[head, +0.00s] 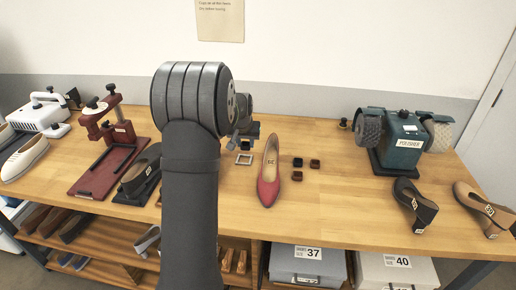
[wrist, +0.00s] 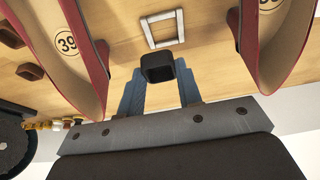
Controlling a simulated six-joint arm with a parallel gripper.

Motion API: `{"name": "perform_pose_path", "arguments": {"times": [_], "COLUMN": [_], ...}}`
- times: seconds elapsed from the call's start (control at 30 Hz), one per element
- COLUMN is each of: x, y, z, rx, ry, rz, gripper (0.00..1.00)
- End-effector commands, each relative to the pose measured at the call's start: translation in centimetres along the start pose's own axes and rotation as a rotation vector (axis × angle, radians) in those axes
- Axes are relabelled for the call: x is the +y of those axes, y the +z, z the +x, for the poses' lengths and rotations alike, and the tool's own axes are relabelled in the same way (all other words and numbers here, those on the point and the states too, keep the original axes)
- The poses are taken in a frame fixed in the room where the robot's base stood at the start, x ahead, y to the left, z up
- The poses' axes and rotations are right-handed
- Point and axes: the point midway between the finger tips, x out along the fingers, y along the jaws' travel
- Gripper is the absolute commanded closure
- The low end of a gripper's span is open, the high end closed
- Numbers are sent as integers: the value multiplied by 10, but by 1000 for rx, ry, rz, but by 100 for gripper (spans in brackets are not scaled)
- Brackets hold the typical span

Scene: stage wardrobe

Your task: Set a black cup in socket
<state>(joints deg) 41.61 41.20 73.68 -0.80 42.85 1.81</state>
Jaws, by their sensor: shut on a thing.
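My gripper (wrist: 160,82) is shut on a small black square cup (wrist: 157,68), which sits between its two blue fingertips. In the head view my gripper (head: 247,131) shows only partly at the right of my arm, and the cup cannot be made out there. The socket appears to be a pale square frame (wrist: 163,29) lying flat on the table, just beyond the cup in the wrist view. It also shows in the head view (head: 244,159), below and close to my gripper. The cup looks apart from the frame; its height is hard to tell.
Red shoes flank the gripper in the wrist view, left (wrist: 80,50) and right (wrist: 275,50). Several small dark cups (head: 297,175) stand right of the red shoe (head: 269,182). A green polisher (head: 402,140) is at right, a red press (head: 108,150) at left.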

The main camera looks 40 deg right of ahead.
Motion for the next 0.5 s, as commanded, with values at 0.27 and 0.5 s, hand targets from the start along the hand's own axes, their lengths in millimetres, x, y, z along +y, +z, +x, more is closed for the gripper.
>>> {"name": "perform_pose_path", "arguments": {"times": [0.27, 0.5], "x": [-13, -12], "y": [-15, -10], "z": [15, 27], "rx": [4, 3], "ry": [13, 13], "rz": [33, 33], "gripper": [89, 89]}}
